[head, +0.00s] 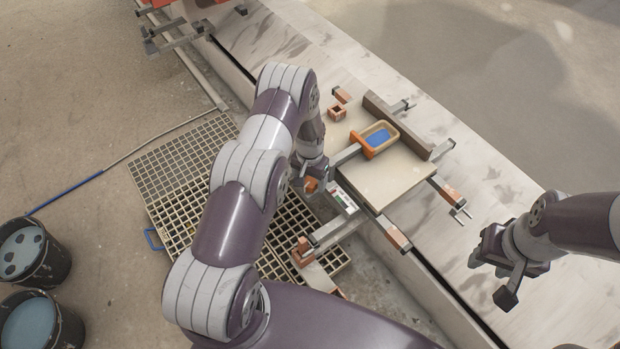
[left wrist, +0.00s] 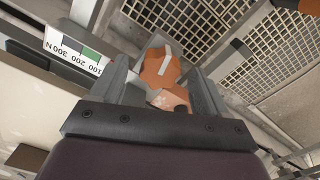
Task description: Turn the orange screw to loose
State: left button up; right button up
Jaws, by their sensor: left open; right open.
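The orange screw (left wrist: 160,66) has a pale bar across its face and shows in the left wrist view between the two fingers of my left gripper (left wrist: 165,80). The fingers stand apart on either side of it; whether they touch it I cannot tell. In the head view my left gripper (head: 311,176) points down at the near side of the bench fixture, with a bit of orange (head: 310,185) at its tips. A force scale (left wrist: 76,52) marked 100, 200, 300 N with a green band is beside the screw. My right gripper (head: 490,277) is open and empty, apart from the fixture.
Floor grates (head: 185,155) and buckets (head: 45,260) are at left.

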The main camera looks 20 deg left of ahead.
pick_arm(q)
jog(key=c, duration=1.1)
jog(key=shift+o, duration=0.2)
jog(key=shift+n, duration=0.3)
jog(key=shift+f+n+b, duration=0.1)
jog(key=shift+n+b, duration=0.3)
jog(key=shift+n, duration=0.7)
jog(key=n+b, duration=0.1)
jog(key=n, duration=0.3)
jog(key=shift+n, duration=0.3)
jog(key=n, duration=0.4)
jog(key=shift+n+b, duration=0.45)
jog(key=shift+n, duration=1.55)
